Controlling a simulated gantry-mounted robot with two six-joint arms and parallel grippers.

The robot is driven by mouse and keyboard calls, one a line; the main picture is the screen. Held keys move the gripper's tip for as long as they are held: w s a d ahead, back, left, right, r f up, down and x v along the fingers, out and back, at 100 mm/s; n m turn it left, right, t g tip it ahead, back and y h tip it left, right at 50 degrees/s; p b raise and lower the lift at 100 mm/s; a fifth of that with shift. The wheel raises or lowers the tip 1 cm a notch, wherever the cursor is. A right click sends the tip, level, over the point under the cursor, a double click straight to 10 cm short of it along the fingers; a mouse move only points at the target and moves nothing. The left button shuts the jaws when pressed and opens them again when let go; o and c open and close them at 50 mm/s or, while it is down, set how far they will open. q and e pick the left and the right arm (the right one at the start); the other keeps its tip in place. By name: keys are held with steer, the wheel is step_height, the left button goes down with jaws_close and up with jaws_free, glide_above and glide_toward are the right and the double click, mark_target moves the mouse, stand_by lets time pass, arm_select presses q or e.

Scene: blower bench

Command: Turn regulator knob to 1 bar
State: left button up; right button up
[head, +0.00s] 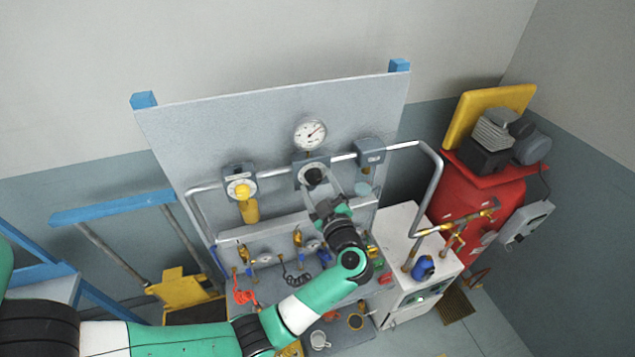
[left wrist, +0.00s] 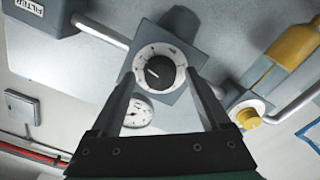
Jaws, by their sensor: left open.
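The regulator knob (head: 314,175) is black and round, on a grey block on the upright panel below the gauge. In the left wrist view the knob (left wrist: 160,72) sits inside a pale dial ring with marks, with a light pointer mark on its face. My left gripper (head: 325,181) is open in front of the regulator; in the left wrist view its two fingers (left wrist: 158,88) reach up on either side of the knob, and I cannot tell whether they touch it.
Fittings and hoses lie along the bench below. A red tank (head: 475,205) stands at the right.

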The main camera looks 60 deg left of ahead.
arm_select(q)
steer(key=shift+a, duration=0.25)
jaws_close()
